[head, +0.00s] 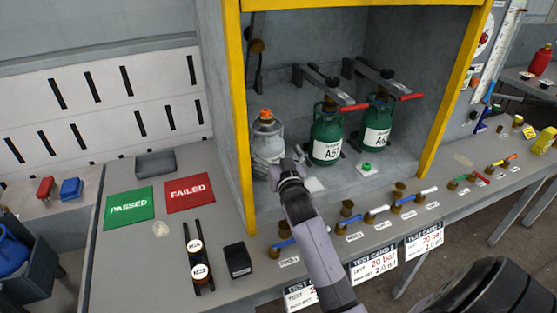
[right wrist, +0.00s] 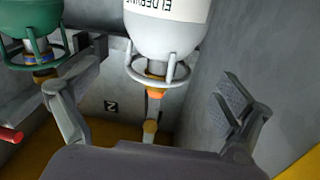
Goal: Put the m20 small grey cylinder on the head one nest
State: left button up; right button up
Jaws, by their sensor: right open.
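A small grey cylinder (head: 267,130) with an orange top stands upright at the left inside the yellow-framed booth. My right gripper (head: 287,168) is in front of its lower right side and hides part of it. In the right wrist view the cylinder (right wrist: 167,35) appears upside down, with its collar ring and orange valve toward the open fingers (right wrist: 150,100). The fingers are apart and hold nothing. I cannot tell which nest is head one, and I cannot read M20 on the cylinder. My left gripper is not in view.
Two green cylinders (head: 326,137) (head: 377,127) stand to the right under clamp arms with red handles (head: 354,107). The yellow left post (head: 238,120) is close. Brass fittings (head: 347,209) line the bench front. A black rack (head: 208,255) and green mat (head: 129,207) lie left.

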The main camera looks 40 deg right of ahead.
jog(key=v, duration=0.4)
jog(key=shift+s, duration=0.1)
dwell(0.5)
